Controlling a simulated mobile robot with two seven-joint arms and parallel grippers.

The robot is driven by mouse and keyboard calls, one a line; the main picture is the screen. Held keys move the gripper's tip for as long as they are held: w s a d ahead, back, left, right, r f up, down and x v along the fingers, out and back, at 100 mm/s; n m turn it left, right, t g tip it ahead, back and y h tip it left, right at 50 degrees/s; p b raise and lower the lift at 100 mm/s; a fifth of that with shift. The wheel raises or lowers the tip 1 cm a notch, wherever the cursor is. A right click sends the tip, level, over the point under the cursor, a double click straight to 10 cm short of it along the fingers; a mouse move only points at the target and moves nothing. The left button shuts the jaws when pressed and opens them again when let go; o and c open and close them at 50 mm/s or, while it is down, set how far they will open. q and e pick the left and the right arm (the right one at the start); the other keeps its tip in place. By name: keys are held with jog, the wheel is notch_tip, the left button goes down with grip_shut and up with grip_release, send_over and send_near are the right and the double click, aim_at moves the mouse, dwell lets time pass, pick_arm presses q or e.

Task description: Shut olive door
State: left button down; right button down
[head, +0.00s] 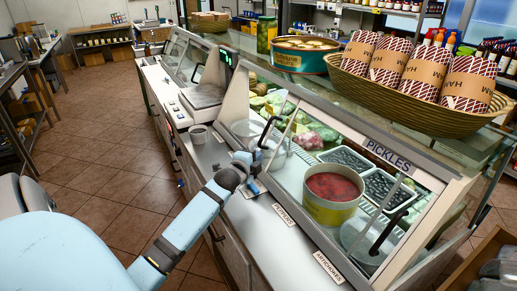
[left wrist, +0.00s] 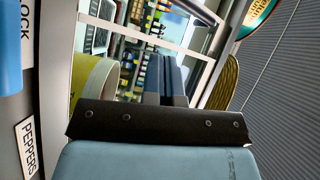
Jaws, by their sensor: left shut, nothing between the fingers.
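One black door handle (head: 268,132) stands at the left part of the case front, and a second black handle (head: 388,234) is at the right. Which panel is the olive door, and how far it stands open, I cannot tell. My left gripper (head: 254,162) is just below the left handle, close to the glass; contact is unclear. Its fingers (left wrist: 172,80) are together and empty in the left wrist view. My right gripper is out of view.
A counter ledge with PEPPERS (head: 283,215) and ARTICHOKES (head: 328,267) labels runs below the case. A wicker basket (head: 420,93) of wrapped packs sits on top. Tiled floor (head: 110,150) is clear at left.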

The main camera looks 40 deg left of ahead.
pick_arm(q)
jog(key=w+a+f, duration=0.1)
jog(key=w+a, duration=0.3)
jog(key=w, duration=0.2)
jog(key=shift+a+f, duration=0.15)
jog(key=shift+a, duration=0.15)
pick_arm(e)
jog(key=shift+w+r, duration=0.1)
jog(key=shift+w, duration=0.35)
